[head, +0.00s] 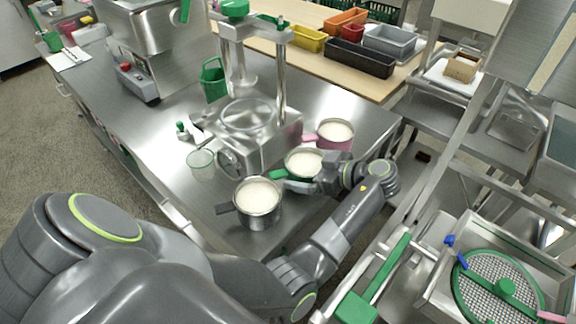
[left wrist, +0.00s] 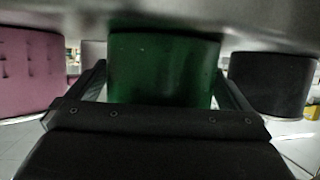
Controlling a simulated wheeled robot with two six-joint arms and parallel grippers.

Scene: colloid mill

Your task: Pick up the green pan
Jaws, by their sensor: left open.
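The green pan (head: 304,161), filled with white contents, stands on the steel table, its green handle (head: 279,174) pointing left. My left gripper (head: 308,183) is at the pan's near right side, low by the table, and partly covers the pan's side. In the left wrist view the green pan (left wrist: 163,68) fills the gap between the two spread fingers (left wrist: 162,92). The gripper is open. I cannot tell whether either finger touches the pan. My right gripper is not in view.
A pink pan (head: 336,141) stands behind and to the right, and a steel pan with a dark handle (head: 260,211) stands nearer, at the left. The mill (head: 245,140) stands close behind the green pan. A glass beaker (head: 201,163) is at the left.

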